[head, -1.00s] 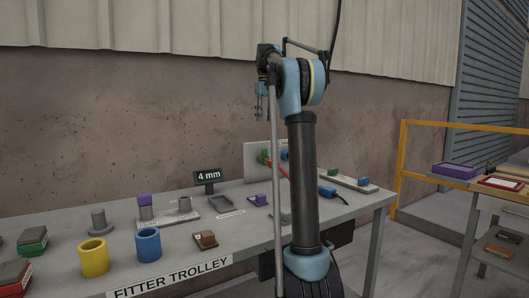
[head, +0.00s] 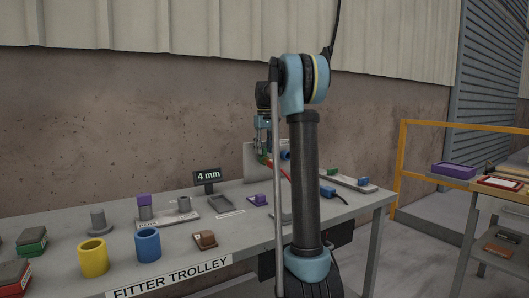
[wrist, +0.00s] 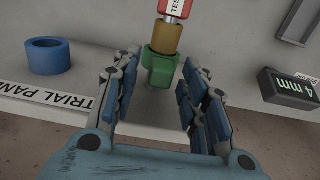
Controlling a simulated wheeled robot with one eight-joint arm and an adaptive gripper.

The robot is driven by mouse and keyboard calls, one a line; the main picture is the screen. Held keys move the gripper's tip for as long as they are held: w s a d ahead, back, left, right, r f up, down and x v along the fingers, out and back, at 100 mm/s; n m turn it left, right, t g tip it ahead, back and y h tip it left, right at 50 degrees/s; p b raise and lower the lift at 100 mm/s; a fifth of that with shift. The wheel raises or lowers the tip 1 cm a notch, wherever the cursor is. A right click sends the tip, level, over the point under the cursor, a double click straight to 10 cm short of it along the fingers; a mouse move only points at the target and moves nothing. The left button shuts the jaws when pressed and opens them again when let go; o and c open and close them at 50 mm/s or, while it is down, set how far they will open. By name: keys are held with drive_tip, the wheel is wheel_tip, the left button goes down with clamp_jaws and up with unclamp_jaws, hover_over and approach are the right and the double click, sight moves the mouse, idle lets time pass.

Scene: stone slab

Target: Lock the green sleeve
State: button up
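The green sleeve (wrist: 162,72) shows in the wrist view between the fingertips of my gripper (wrist: 160,88). It sits in line with a brass-coloured collar (wrist: 164,38) and a red part with a white label (wrist: 177,8). My gripper is open, with a finger on each side of the sleeve and visible gaps. Whether it touches the sleeve cannot be told. In the head view my gripper (head: 262,142) is in front of the upright grey panel (head: 250,163), and the sleeve is mostly hidden behind it.
A blue ring (wrist: 47,56) is on the panel in the wrist view. The 4 mm sign (head: 207,176) stands left of the panel. Yellow (head: 93,258) and blue cups (head: 147,244) and small blocks lie on the trolley (head: 250,240). The air above the trolley's left is clear.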

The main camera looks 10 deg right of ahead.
drive_tip(key=shift+f, duration=0.4)
drive_tip(key=shift+c, duration=0.2)
clamp_jaws()
drive_tip(key=shift+s, duration=0.15)
drive_tip(key=shift+s+d, duration=0.3)
drive_tip(key=shift+s, duration=0.25)
drive_tip(key=shift+s+d, duration=0.25)
drive_tip(key=shift+s, duration=0.25)
drive_tip(key=shift+o, duration=0.2)
unclamp_jaws()
